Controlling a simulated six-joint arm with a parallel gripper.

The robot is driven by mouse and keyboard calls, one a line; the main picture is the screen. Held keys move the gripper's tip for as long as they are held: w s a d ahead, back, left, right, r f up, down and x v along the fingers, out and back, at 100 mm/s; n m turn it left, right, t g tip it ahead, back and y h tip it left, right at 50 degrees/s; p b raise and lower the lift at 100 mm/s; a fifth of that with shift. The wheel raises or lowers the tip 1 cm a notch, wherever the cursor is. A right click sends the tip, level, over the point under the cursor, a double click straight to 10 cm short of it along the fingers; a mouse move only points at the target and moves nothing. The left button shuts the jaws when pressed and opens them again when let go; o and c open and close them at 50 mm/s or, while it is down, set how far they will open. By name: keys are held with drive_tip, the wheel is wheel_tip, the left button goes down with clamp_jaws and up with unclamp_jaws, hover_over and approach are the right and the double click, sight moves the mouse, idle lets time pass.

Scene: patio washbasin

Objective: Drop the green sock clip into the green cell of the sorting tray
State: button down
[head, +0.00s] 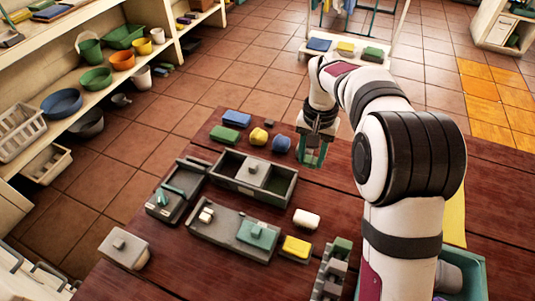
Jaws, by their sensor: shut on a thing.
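My gripper (314,146) hangs over the right side of the dark red table, pointing down. It is shut on a green piece, the green sock clip (312,158), whose lower part shows between and below the fingers. A grey sorting tray (236,187) with dividing walls lies to the left of the gripper and a little nearer the camera. One of its cells, at the right front, looks dark green inside. The clip is to the right of the tray, apart from it in the picture; its height above the table is hard to tell.
Behind the tray are a blue block (237,118), a yellow piece (258,136) and a blue ball-like piece (281,144). In front are a grey holder with a green block (257,233), a white piece (306,218) and a yellow block (296,247).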

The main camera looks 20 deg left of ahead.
drive_tip(key=a+f, duration=0.2)
drive_tip(key=f, duration=0.1)
drive_tip(key=a+f, duration=0.2)
drive_tip(key=f, duration=0.1)
drive_tip(key=a+f, duration=0.2)
drive_tip(key=f, duration=0.1)
drive_tip(key=shift+s+f, duration=0.1)
drive_tip(key=shift+f, duration=0.75)
drive_tip(key=shift+c, duration=1.9)
unclamp_jaws()
wheel_tip(320, 180, up, 16)
